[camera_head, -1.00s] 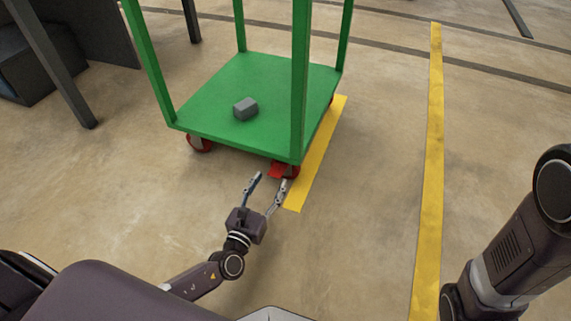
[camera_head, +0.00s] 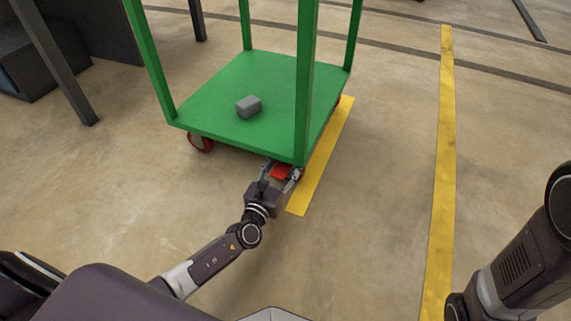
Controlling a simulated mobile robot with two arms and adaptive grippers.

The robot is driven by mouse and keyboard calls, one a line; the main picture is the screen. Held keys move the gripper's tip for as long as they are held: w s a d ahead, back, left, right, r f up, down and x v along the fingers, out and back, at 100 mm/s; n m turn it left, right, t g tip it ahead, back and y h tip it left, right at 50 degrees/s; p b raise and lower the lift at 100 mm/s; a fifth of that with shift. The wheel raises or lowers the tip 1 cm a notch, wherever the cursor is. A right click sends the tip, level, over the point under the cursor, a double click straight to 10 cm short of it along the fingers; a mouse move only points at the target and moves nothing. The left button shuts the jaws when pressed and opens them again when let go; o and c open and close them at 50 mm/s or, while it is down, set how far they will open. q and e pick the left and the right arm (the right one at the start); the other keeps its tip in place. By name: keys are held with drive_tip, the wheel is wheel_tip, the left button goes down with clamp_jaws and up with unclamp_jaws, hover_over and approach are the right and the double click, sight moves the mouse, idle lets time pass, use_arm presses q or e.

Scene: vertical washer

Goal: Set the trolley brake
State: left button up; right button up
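A green trolley (camera_head: 225,105) with upright green posts stands ahead of me on the floor. Its near right wheel carries a red brake pedal (camera_head: 281,172), below the deck's near right corner. My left gripper (camera_head: 280,172) reaches up to that corner with its fingers open, one on each side of the red pedal. Whether a finger touches the pedal cannot be made out. The wheel behind the pedal is mostly hidden. My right arm shows at the lower right edge, but its gripper is out of view.
Another red wheel (camera_head: 201,143) is under the near left corner. Yellow floor lines (camera_head: 440,150) run beside the trolley. Dark furniture with legs (camera_head: 60,65) stands at the far left. The floor right of the trolley is clear.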

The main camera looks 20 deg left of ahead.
use_arm(q)
drive_tip(key=shift+c, duration=0.6)
clamp_jaws()
drive_tip(key=shift+f+t+b, duration=0.15)
drive_tip(key=shift+t+b, duration=0.25)
drive_tip(key=shift+b, duration=0.1)
drive_tip(key=shift+s+t, duration=0.1)
drive_tip(key=shift+t, duration=0.9)
